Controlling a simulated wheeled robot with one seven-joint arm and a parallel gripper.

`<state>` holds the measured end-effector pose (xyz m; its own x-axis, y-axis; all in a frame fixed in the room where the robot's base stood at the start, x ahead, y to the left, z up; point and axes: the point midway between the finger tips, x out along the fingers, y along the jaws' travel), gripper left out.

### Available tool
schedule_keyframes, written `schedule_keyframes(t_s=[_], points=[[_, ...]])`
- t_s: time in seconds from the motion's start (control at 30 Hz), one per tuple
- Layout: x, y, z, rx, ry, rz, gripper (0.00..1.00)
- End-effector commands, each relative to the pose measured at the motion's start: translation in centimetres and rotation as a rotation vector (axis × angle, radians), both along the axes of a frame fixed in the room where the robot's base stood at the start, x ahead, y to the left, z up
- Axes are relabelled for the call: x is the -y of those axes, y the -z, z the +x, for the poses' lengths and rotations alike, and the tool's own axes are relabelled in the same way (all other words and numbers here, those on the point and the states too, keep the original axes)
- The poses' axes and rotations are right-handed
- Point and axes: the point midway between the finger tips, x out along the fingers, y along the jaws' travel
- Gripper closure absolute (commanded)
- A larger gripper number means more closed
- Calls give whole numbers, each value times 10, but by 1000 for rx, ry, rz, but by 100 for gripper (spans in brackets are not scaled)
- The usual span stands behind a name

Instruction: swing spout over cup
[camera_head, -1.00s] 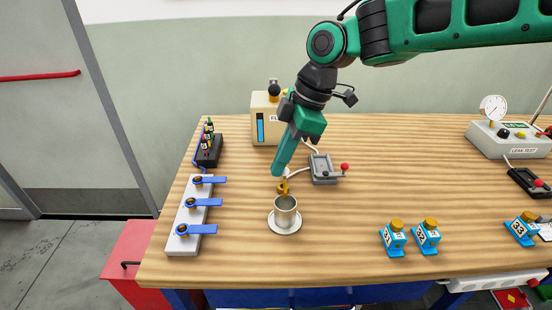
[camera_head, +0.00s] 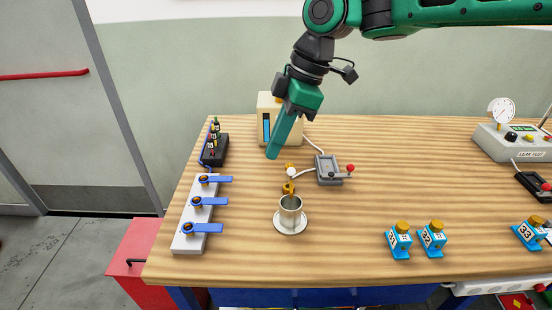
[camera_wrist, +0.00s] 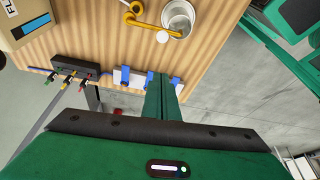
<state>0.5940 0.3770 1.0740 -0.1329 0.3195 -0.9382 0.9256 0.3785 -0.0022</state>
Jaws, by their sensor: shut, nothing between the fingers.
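The metal cup (camera_head: 290,215) stands upright on a white saucer (camera_head: 277,225) near the front of the table. The brass spout (camera_head: 288,188) with a white ball knob (camera_head: 291,172) points toward the cup, its end at the cup's back rim in the head view. In the wrist view the curved spout (camera_wrist: 150,29) reaches the cup (camera_wrist: 181,13), with the knob (camera_wrist: 162,37) beside it. Whether the outlet is centred over the cup is hard to tell. My gripper (camera_head: 272,153) is shut and empty, above and behind the spout, apart from it.
A white block with blue lever valves (camera_head: 196,216) is left of the cup. A beige box (camera_head: 266,103) stands behind my gripper. Blue numbered blocks (camera_head: 399,243) stand front right. The table centre right is clear.

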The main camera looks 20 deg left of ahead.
Motion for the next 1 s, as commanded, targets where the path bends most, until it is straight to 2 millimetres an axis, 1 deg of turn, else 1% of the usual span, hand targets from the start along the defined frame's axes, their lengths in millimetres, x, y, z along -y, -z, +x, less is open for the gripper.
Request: schedule_keyframes(t_s=[0.03,0.1,0.2,0.3,0.47,0.8,0.87,0.93,0.97,1.0], points=[[4,-10,3,3,1,1,100],[7,-22,5,3,1,1,100],[12,-35,7,1,2,1,100],[15,-44,8,0,1,1,100],[18,-50,9,0,1,-1,100],[21,-50,10,1,10,-3,100],[28,-49,14,-1,42,-12,100],[47,-44,22,-6,119,-34,100],[59,-42,26,-9,166,-47,100],[77,-38,32,-13,242,-66,100]])
